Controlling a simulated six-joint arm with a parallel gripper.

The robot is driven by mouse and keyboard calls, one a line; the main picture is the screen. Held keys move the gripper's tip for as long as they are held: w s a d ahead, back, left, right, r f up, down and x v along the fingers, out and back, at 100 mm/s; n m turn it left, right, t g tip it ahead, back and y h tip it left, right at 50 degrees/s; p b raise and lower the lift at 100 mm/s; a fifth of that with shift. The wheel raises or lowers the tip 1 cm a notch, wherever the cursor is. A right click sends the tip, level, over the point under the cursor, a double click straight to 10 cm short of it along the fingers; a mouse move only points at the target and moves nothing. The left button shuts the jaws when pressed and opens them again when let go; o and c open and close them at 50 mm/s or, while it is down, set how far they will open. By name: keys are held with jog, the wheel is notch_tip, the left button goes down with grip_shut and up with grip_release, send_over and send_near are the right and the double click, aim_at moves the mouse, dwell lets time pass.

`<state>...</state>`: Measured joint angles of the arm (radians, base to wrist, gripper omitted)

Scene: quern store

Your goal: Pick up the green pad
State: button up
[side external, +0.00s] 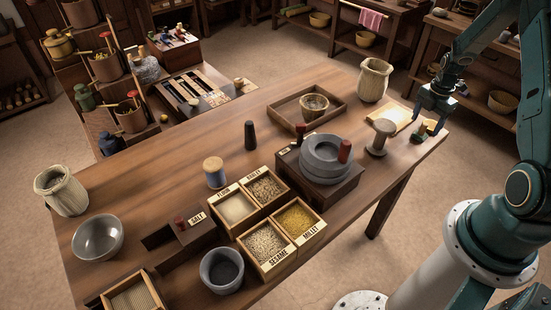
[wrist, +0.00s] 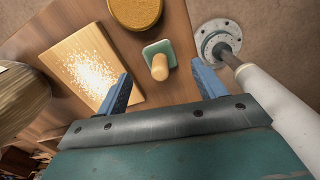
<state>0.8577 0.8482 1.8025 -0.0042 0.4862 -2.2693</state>
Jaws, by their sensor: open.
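The green pad (side external: 416,137) lies near the right end of the wooden table, with a peg-like handle standing up from it. In the wrist view the green pad (wrist: 151,48) is a small square with a rounded, light wooden handle (wrist: 160,67). My gripper (side external: 432,112) is above the pad, apart from it. In the wrist view its two blue fingers (wrist: 161,80) are spread wide, with the handle appearing between and slightly beyond the tips. Nothing is held. The handle hides part of the pad.
A wooden board (wrist: 88,68) with pale grains lies beside the pad. A round-topped pedestal (side external: 382,137) stands close by. A cloth sack (side external: 374,80) stands at the back. The stone quern (side external: 326,160) and the divided grain box (side external: 268,251) are farther left. The table edge is near the pad.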

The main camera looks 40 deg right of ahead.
aim_at(425, 124)
jog(key=shift+f, duration=2)
jog(key=c, duration=1.1)
jog(key=shift+o, duration=0.2)
jog(key=shift+r, duration=0.2)
notch_tip(425, 124, up, 20)
jog(key=shift+f, duration=0.15)
